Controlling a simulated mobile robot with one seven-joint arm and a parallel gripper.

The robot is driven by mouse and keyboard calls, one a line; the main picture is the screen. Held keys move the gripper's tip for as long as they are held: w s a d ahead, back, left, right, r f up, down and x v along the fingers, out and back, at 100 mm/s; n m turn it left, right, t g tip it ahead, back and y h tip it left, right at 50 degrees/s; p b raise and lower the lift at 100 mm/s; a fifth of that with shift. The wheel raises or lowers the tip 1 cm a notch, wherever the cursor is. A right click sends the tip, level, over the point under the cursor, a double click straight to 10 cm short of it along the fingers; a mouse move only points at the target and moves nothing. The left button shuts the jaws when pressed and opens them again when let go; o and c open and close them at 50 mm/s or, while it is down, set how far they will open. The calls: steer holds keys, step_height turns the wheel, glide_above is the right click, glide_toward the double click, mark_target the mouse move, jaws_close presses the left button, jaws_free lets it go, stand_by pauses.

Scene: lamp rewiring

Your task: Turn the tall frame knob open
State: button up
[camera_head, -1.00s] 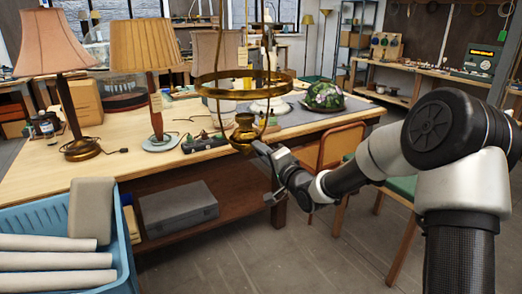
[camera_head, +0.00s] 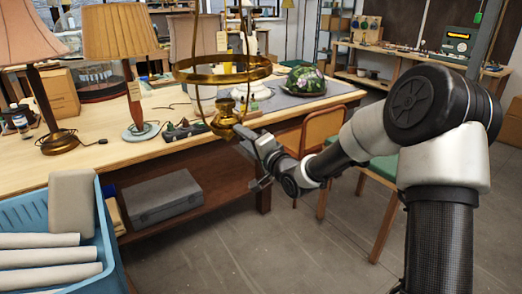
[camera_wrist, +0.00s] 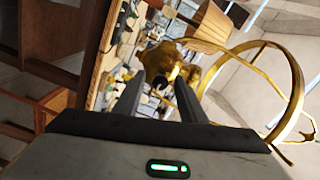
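The tall brass frame (camera_head: 263,72), with a wide ring and thin side rods, hangs over the table's front edge in the head view. Its brass burner body (camera_head: 224,119) is at the bottom. My gripper (camera_head: 243,134) is at the burner's lower right side. In the wrist view, the two dark fingers of my gripper (camera_wrist: 160,80) stand apart, pointing at the brass body (camera_wrist: 166,58). A small dark round spot (camera_wrist: 160,84), perhaps the knob, shows between the fingertips. I cannot tell whether either finger touches it. The frame's ring (camera_wrist: 292,85) curves on the right.
Two shaded lamps stand on the wooden table (camera_head: 90,160) at left. A green floral shade (camera_head: 304,80) lies on the grey mat. A blue crate (camera_head: 112,240) with pale rolls is at lower left. An orange chair (camera_head: 322,127) stands close to my arm. Floor at lower middle is clear.

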steer(key=v, duration=1.6)
steer(key=shift+p, duration=0.35)
steer(key=shift+d, duration=0.1)
